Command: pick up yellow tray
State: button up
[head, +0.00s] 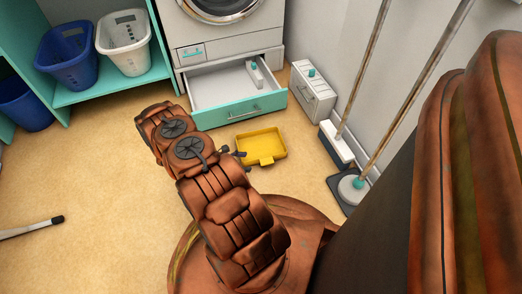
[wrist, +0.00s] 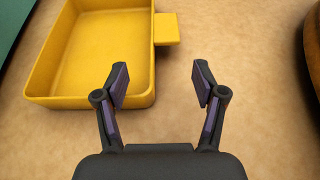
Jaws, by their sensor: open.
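The yellow tray (head: 262,146) lies flat on the floor in front of the open teal drawer. It is shallow, empty, and has a small tab handle on one side. In the wrist view the tray (wrist: 95,98) fills the upper left, with its tab (wrist: 166,28) pointing right. My gripper (wrist: 159,80) is open and empty, with its fingers just below the tab. The left fingertip overlaps the tray's right near corner in the picture; I cannot tell whether it touches. In the head view my gripper (head: 232,152) shows small at the tray's left side, partly hidden by my arm.
The teal-fronted drawer (head: 240,110) stands open under the washing machine (head: 222,30). A grey box (head: 312,95) and a broom (head: 336,143) and mop (head: 351,189) stand right. Baskets (head: 68,58) are on the left shelf. A dark-tipped stick (head: 35,227) lies left.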

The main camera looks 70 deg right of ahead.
aim_at(261, 162)
jog(key=b+x, duration=0.1)
jog(key=x, duration=0.1)
jog(key=b+x, duration=0.1)
jog(key=x, duration=0.1)
jog(key=b+x, duration=0.1)
jog(key=shift+s+r+b, duration=0.15)
jog(key=shift+s+b, duration=0.15)
jog(key=shift+s, duration=0.35)
jog(key=shift+s+d, duration=0.25)
jog(key=shift+s, duration=0.1)
jog(key=shift+c, duration=0.3)
jog(key=c, duration=1.3)
jog(key=shift+o, duration=0.2)
jog(key=shift+r, duration=0.1)
